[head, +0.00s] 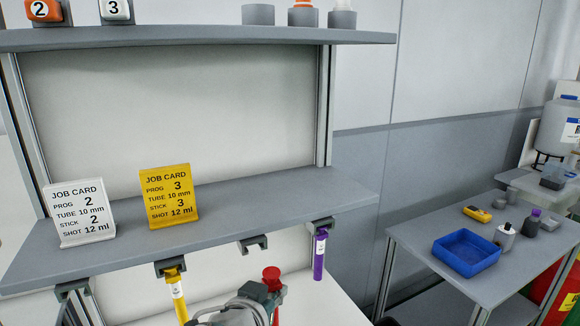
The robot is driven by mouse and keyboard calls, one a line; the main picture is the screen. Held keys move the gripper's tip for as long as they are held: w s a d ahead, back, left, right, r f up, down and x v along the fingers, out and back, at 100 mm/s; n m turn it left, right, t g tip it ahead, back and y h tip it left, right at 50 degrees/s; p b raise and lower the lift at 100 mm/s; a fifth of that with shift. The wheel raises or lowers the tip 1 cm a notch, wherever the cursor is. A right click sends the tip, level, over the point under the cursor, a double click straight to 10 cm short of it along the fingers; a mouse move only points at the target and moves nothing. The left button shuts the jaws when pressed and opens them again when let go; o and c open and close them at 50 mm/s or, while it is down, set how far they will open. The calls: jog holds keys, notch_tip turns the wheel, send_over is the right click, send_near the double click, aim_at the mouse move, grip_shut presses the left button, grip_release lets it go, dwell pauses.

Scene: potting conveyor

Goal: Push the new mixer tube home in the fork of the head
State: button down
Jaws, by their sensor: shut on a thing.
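My gripper (268,292) is at the bottom middle of the head view, shut on a red mixer tube (271,273). The tube's red cap shows above the jaws, and a bit of its red body shows below them at the picture's edge. The tube looks roughly upright. It is below and in front of an empty grey clip (252,243) under the shelf edge, apart from it in the picture. I cannot make out the dispensing head or its fork in this view.
A yellow tube (178,291) and a purple tube (320,256) hang from clips under the grey shelf (300,197). White (80,211) and yellow (169,195) job cards stand on it. At right, a side table holds a blue tray (466,254) and bottles.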

jog(key=s+d+r, duration=0.3)
jog(key=s, duration=0.3)
dwell(0.7)
jog(key=shift+s, duration=0.1)
